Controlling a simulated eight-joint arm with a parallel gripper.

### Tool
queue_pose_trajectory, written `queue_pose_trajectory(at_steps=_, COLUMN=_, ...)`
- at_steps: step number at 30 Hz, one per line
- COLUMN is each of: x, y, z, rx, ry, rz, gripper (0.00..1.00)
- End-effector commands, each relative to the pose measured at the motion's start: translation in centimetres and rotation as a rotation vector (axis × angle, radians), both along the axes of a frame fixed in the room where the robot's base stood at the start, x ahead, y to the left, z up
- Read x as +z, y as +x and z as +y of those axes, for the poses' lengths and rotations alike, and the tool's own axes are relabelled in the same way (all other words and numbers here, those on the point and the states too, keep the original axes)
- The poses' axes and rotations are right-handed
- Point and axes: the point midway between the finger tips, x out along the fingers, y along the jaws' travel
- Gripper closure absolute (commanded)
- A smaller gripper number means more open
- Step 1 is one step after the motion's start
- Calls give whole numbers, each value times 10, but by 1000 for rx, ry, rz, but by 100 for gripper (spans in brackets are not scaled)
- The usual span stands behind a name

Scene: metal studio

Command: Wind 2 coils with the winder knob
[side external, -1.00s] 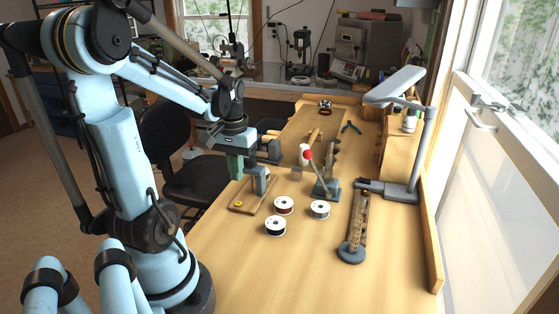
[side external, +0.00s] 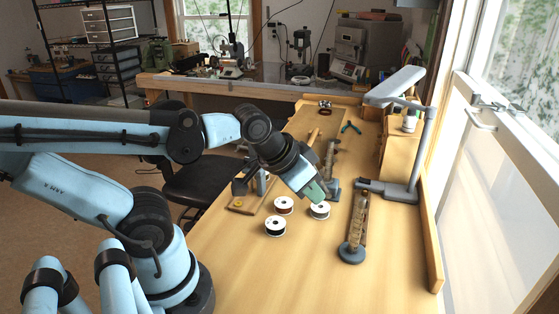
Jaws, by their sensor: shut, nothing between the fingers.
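My gripper (side external: 317,197) has green fingers, shut and empty, pointing down and right. In the picture they are just above the right spool; height and contact cannot be told.
Pliers (side external: 351,127) lie farther back. The bench front (side external: 300,280) is clear.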

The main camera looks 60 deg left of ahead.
Motion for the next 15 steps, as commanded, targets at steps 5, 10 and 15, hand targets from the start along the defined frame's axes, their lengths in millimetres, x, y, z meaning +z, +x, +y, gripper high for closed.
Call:
queue_pose_trajectory(at_steps=5, x=0, y=0, z=0, rx=2, ry=0, rz=1, gripper=100)
queue_pose_trajectory(at_steps=10, x=0, y=0, z=1, rx=3, ry=-1, rz=2, gripper=97)
queue_pose_trajectory(at_steps=15, x=7, y=4, z=15, rx=107, ry=-40, rz=35, gripper=71)
